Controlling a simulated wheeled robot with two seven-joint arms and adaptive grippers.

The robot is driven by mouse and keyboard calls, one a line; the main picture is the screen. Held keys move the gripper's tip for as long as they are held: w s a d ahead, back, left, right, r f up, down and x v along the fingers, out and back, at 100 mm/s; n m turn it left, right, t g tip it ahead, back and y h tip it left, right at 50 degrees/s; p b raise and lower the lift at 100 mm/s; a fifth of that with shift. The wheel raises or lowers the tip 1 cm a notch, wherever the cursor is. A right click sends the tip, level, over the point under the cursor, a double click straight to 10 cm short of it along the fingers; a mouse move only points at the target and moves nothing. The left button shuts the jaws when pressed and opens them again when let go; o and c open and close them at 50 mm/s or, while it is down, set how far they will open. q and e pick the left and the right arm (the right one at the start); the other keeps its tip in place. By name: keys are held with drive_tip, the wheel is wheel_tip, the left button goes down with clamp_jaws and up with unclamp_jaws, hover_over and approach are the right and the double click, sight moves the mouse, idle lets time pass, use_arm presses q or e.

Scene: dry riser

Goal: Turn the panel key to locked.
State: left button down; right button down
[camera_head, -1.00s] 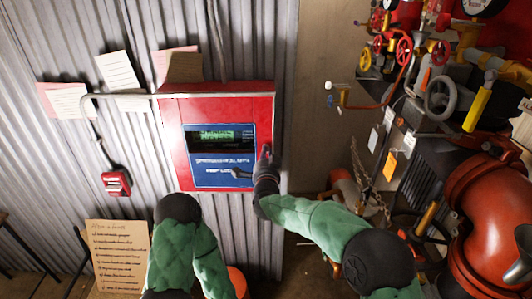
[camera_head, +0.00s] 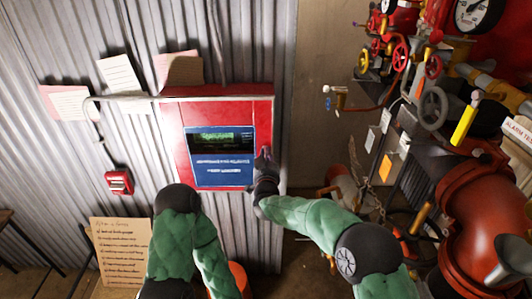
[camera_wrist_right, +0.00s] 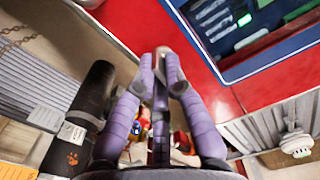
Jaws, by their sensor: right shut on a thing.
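The red panel (camera_head: 222,93) hangs on the corrugated wall, with a blue face (camera_head: 222,174) and a lit green screen (camera_head: 215,139). My right gripper (camera_head: 264,158) is at the panel's right edge, beside the blue face. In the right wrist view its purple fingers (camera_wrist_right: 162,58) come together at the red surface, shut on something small. This sits where the panel key would be, but the fingertips hide it, so its turn position cannot be read. My left arm shows at the bottom, but its gripper is out of view.
A red call point (camera_head: 119,183) is on the wall to the left. Paper notes (camera_head: 121,73) hang above it, and a written board (camera_head: 119,250) stands below. Red pipework (camera_head: 490,225), valves and a gauge crowd the right side.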

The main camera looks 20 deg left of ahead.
drive_tip(key=shift+f+n, duration=0.1)
drive_tip(key=shift+n, duration=0.6)
drive_tip(key=shift+p, duration=0.3)
drive_tip(key=c, duration=1.3)
unclamp_jaws()
drive_tip(key=v, duration=1.2)
